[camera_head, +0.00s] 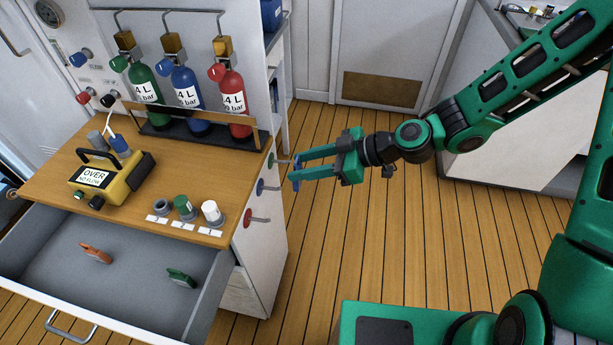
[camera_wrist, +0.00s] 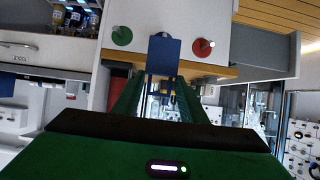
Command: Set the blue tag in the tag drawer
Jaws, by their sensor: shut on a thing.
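The blue tag (camera_head: 296,174) is between the fingertips of my gripper (camera_head: 298,167), which is shut on it beside the cabinet's side panel. It also shows in the wrist view (camera_wrist: 163,54), upright between the fingers. The tag drawer (camera_head: 48,250) is pulled open at the lower left, below the wooden top. An orange tag (camera_head: 96,253) and a green tag (camera_head: 180,277) lie in it, apart. The blue disc (camera_head: 261,187) with its peg is on the side panel, just left of the tag. I cannot tell whether the tag is clear of the peg.
A red disc (camera_head: 247,217) and a green disc (camera_wrist: 122,35) with pegs flank the blue one. The floor (camera_head: 400,240) right of the cabinet is clear.

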